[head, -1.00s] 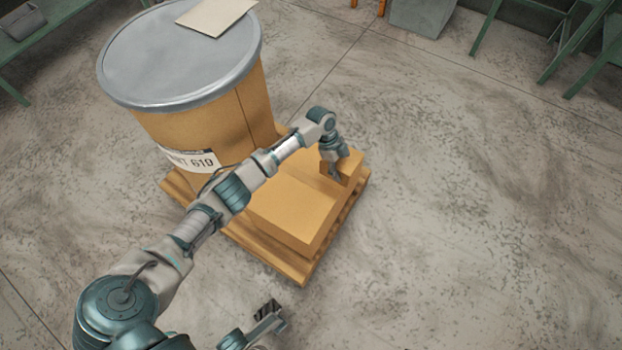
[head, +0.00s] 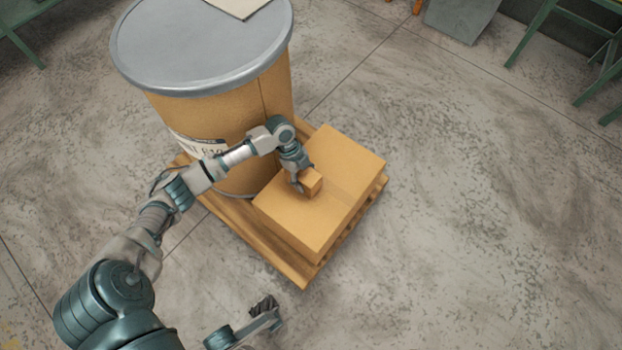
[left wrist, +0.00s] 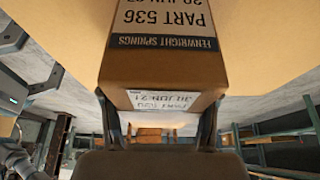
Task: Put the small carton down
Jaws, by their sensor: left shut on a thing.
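The small carton (head: 312,182) is a brown box held in my left gripper (head: 299,184). It is over the middle of the top of a large carton (head: 347,150). I cannot tell from the head view whether it touches that top. In the left wrist view the small carton (left wrist: 163,65) fills the upper middle, with printed labels reading "PART 536" and "FENWRIGHT SPRINGS". The left gripper's fingers (left wrist: 158,125) are on either side of it. My right gripper (head: 266,308) is low in the head view, away from the cartons, and looks empty.
The large carton sits on a wooden pallet (head: 262,252) next to a tall fibre drum (head: 205,45) with a grey lid. A sheet lies on the lid. Green-legged tables and a grey bin (head: 462,18) stand at the back. The floor to the right is clear.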

